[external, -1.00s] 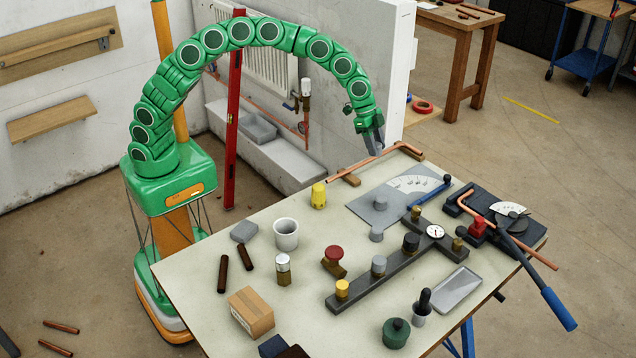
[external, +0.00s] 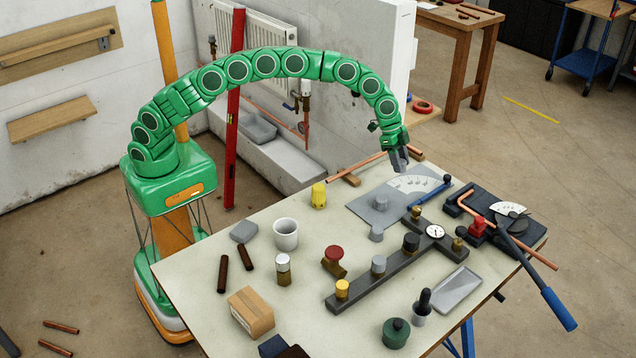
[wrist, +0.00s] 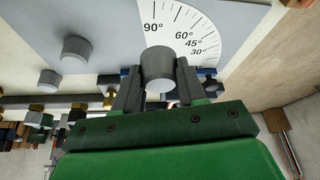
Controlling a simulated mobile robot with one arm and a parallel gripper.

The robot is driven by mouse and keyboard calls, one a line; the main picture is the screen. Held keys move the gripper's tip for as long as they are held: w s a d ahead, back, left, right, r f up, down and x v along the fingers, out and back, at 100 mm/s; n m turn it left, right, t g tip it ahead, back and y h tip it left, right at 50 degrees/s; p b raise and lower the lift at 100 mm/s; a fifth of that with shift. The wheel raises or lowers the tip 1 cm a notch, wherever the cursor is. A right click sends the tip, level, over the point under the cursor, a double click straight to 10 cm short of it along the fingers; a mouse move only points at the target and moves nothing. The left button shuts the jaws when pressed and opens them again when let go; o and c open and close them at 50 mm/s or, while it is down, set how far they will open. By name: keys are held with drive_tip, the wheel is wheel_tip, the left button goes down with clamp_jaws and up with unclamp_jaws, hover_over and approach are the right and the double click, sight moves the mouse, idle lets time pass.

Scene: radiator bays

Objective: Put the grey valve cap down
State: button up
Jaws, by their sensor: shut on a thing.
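My gripper (external: 399,160) is above the back part of the grey plate (external: 364,207) with the printed angle scale. In the wrist view my gripper (wrist: 157,84) is shut on a grey valve cap (wrist: 158,66), which sits between the two fingers in front of the scale. The held cap is not clearly visible in the external view. A second grey cap (external: 381,203) stands on the plate; it also shows in the wrist view (wrist: 76,49). A third grey cap (external: 376,234) stands by the plate's front edge. I cannot tell the held cap's exact height above the plate.
A blue-handled tool (external: 430,191) lies at the plate's right side. A dark manifold (external: 358,284) with several caps and a gauge (external: 435,232) crosses the table in front. A pipe bender (external: 508,222) stands at the right. A copper pipe (external: 355,166) lies behind the plate.

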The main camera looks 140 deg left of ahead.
sight(407, 159)
drive_tip(key=shift+w+a+f, duration=0.35)
drive_tip(key=shift+w+f, duration=0.05)
drive_tip(key=shift+f, duration=0.25)
drive_tip(key=shift+w+a+f, duration=0.35)
drive_tip(key=shift+w+f, duration=0.05)
drive_tip(key=shift+f, duration=0.2)
drive_tip(key=shift+f, duration=0.1)
drive_tip(key=shift+w+a+f, duration=0.2)
drive_tip(key=shift+f, duration=1.6)
drive_tip(key=shift+f, duration=0.1)
drive_tip(key=o, duration=1)
drive_tip(key=v, duration=1.2)
